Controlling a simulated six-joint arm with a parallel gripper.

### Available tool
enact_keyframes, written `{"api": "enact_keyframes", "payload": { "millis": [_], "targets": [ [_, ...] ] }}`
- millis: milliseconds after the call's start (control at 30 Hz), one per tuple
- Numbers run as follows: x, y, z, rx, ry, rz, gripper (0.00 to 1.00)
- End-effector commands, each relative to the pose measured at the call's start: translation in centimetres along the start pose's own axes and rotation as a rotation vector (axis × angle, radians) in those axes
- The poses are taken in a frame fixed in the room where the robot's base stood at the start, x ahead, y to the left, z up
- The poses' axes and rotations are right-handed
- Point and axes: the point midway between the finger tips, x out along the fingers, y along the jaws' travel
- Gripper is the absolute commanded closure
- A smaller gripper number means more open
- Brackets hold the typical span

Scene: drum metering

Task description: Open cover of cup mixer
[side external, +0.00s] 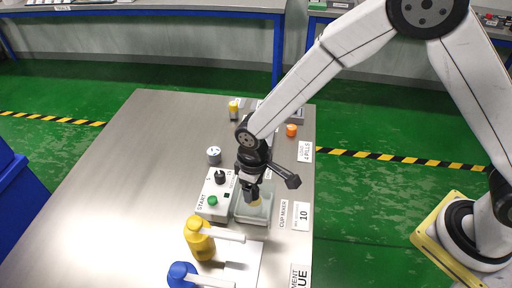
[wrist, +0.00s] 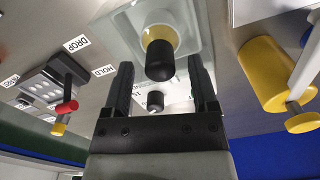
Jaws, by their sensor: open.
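The cup mixer (side external: 214,196) is a pale box with a green START button and a black knob, near the right edge of the table. At its right side is a translucent, pale cover or box (side external: 251,214), with a yellow part inside or under it. In the wrist view the translucent piece (wrist: 195,35) shows with a black cylindrical knob (wrist: 160,60) in front of the yellow part. My gripper (side external: 253,196) is just above the translucent piece. Its fingers (wrist: 160,74) are open, one on each side of the black knob in that view. I cannot tell whether they touch it.
A small grey cylinder (side external: 214,155) and an orange one (side external: 291,130) stand further back. A red-handled device (wrist: 47,87) is at the wrist view's left.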

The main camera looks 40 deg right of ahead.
Motion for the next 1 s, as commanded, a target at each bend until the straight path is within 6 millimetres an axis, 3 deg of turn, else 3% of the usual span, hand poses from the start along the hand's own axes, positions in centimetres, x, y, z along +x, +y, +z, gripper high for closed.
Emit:
{"api": "enact_keyframes", "payload": {
  "millis": [467, 567, 700, 733, 1000],
  "targets": [
    [1.06, 0.0, 0.0, 0.0, 0.0, 0.0, 0.25],
    [1.05, 0.0, 0.0, 0.0, 0.0, 0.0, 0.5],
    [1.04, 0.0, 0.0, 0.0, 0.0, 0.0, 0.95],
    [1.04, 0.0, 0.0, 0.0, 0.0, 0.0, 1.0],
    [1.03, 0.0, 0.0, 0.0, 0.0, 0.0, 1.0]
  ]
}}
